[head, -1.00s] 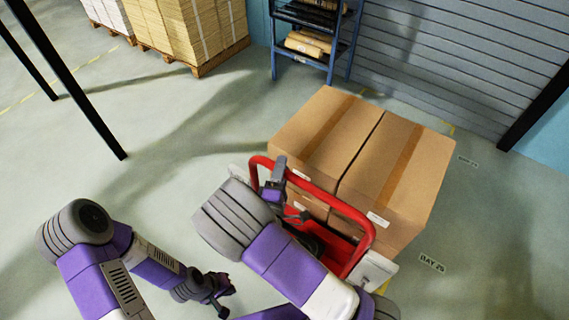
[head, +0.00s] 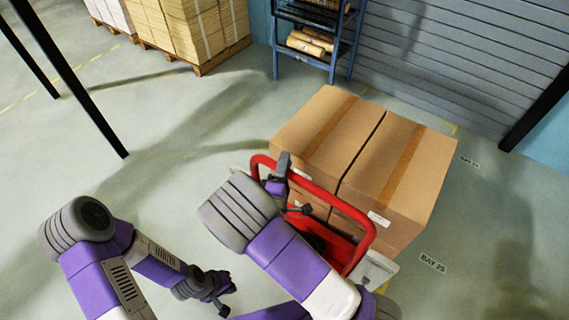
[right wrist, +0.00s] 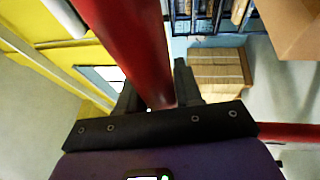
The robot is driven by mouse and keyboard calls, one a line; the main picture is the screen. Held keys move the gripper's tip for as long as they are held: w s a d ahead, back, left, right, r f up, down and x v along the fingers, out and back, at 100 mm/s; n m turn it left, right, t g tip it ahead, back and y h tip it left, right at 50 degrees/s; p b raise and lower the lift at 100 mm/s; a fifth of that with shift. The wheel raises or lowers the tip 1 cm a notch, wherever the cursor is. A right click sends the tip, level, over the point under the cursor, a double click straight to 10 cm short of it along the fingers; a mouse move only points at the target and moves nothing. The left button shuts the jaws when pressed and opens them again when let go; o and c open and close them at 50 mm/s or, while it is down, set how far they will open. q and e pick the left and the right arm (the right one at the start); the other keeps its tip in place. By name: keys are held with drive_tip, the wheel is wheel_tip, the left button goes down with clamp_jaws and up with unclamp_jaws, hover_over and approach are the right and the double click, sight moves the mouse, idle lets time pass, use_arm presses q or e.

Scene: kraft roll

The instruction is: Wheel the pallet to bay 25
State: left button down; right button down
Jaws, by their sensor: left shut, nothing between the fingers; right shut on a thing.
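A pallet jack with a red handle frame (head: 351,211) carries stacked brown cardboard boxes (head: 385,165) in the middle right of the head view. My right gripper (head: 279,176) is shut on the left part of the red frame. In the right wrist view the red bar (right wrist: 130,45) runs between its fingers (right wrist: 155,88). My left gripper (head: 220,298) is shut and empty, low over the floor to the left of the jack. A floor label reading BAY 25 (head: 433,263) lies just right of the load. The pallet under the boxes is mostly hidden.
A blue rack (head: 333,60) with rolls stands behind the boxes, before a grey shutter (head: 455,60). Another loaded pallet (head: 195,35) stands at the back left. A dark post (head: 85,95) rises at the left. The floor between is clear.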

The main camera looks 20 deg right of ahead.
drive_tip(key=shift+d, duration=0.1)
drive_tip(key=shift+w+d+r, duration=0.1)
drive_tip(key=shift+w+d, duration=0.35)
drive_tip(key=shift+d, duration=0.2)
drive_tip(key=shift+w+d, duration=0.45)
drive_tip(key=shift+d, duration=0.15)
drive_tip(key=c, duration=0.9)
unclamp_jaws()
drive_tip(key=shift+w+d, duration=0.1)
drive_tip(key=shift+w, duration=0.05)
drive_tip(key=shift+c, duration=0.2)
drive_tip(key=shift+o, duration=0.5)
drive_tip(key=shift+a, duration=0.25)
drive_tip(key=v, duration=0.8)
drive_tip(key=shift+d, duration=0.1)
